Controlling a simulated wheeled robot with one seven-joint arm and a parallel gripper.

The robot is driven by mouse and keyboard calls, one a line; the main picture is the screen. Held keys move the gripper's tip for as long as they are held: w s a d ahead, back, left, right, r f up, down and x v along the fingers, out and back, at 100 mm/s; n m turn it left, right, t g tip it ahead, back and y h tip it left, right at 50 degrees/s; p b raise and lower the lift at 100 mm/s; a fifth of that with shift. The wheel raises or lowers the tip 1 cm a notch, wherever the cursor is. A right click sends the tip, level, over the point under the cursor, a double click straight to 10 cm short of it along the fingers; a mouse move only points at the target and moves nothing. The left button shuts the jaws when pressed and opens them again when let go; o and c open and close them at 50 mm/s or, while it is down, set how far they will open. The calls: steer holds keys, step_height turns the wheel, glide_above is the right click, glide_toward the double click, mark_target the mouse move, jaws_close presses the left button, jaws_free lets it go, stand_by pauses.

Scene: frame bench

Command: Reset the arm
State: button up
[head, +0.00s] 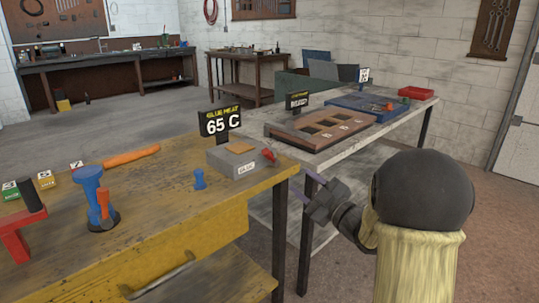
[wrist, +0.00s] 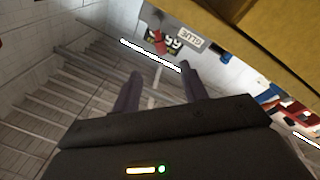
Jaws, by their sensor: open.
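My gripper (head: 314,187) is in the gap between the yellow workbench (head: 180,225) and the grey bench behind it, beside the yellow bench's right end. In the wrist view its two fingers (wrist: 158,85) stand apart, with nothing between them. My arm's dark round joint and pale yellow link show at the lower right of the head view. The grey glue box (head: 236,163) sits on the yellow bench near the gripper, with a red part at its right side. Its GLUE label (wrist: 190,37) shows upside down in the wrist view.
A sign reading 65 C (head: 221,122) stands behind the glue box. The yellow bench also holds a blue stand (head: 90,190), a red clamp-like tool (head: 15,240) and an orange roll (head: 131,156). The grey bench holds a brown frame tray (head: 320,128) and a blue tray (head: 350,106).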

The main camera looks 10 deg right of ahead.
steer(key=s+d+f+m+g+h, duration=0.1)
steer(key=s+f+m+g+h, duration=0.4)
steer(key=f+m+h, duration=0.5)
steer(key=s+a+f+m+g, duration=0.2)
steer(key=s+f+g, duration=0.25)
steer(key=s, duration=0.55)
steer(key=s+a+f+m+g, duration=0.2)
steer(key=s+f+g, duration=0.25)
steer(key=s, duration=0.45)
step_height(320, 180, up, 37)
steer(key=p, duration=3.6)
steer(key=shift+f, duration=0.2)
steer(key=shift+s+a, duration=0.1)
